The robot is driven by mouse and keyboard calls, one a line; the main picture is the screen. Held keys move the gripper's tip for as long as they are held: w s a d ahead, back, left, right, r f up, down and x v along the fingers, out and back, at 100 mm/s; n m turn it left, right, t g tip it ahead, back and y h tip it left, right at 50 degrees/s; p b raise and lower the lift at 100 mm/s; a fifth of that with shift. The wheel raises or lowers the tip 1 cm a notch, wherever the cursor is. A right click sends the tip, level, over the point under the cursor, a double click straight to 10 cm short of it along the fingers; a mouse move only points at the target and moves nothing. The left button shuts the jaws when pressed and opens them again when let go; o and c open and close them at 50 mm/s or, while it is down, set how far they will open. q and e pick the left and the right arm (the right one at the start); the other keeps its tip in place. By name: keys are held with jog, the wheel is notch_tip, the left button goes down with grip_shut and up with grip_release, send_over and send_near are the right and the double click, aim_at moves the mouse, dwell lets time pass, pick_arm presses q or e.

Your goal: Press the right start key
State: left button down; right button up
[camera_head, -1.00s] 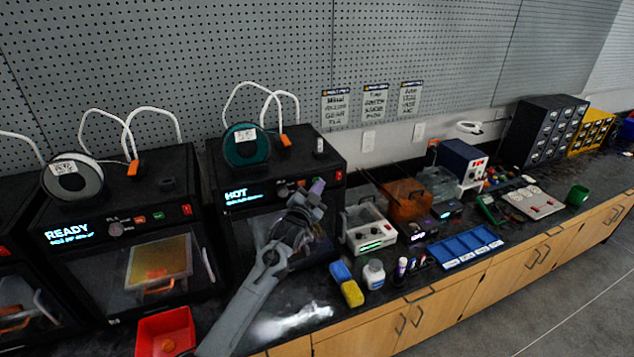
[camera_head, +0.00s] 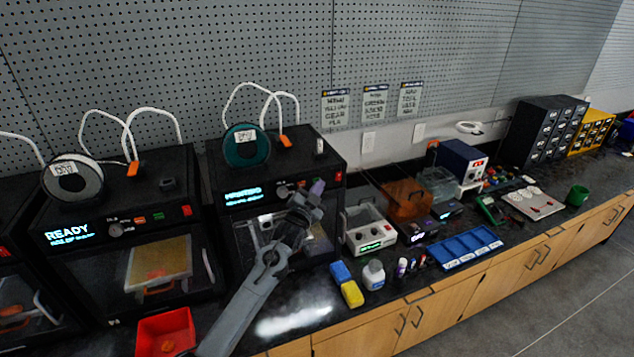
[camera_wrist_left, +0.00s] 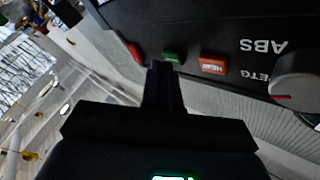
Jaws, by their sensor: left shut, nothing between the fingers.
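The right printer (camera_head: 215,160) is a black box with a teal spool on top. Its lit display (camera_head: 243,194) shows blurred text that looks like PRINTING. My left gripper (camera_head: 317,187) is shut and empty in front of its control panel. In the left wrist view the shut fingertips (camera_wrist_left: 162,68) are at the small green key (camera_wrist_left: 172,57), close below it; I cannot tell whether they touch. An orange-red key marked HEAT (camera_wrist_left: 213,65) is to its right, and a red switch (camera_wrist_left: 135,53) to its left. My right gripper is not in view.
The left printer (camera_head: 190,165) shows READY. A red bin (camera_head: 150,325) stands on the counter in front. A knob (camera_wrist_left: 298,80) is on the panel.

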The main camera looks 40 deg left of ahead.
pick_arm(q)
jog(key=shift+s+d+p, duration=0.25)
jog(key=shift+d+p, duration=0.05)
jog(key=shift+d, duration=0.15)
jog(key=s+d+p, duration=0.2)
jog(key=d, duration=0.1)
jog(key=d+p, duration=0.1)
jog(key=d, duration=0.1)
jog(key=shift+s+d+p, duration=0.15)
jog(key=shift+s+p, duration=0.2)
jog(key=shift+s, duration=0.05)
dwell(0.7)
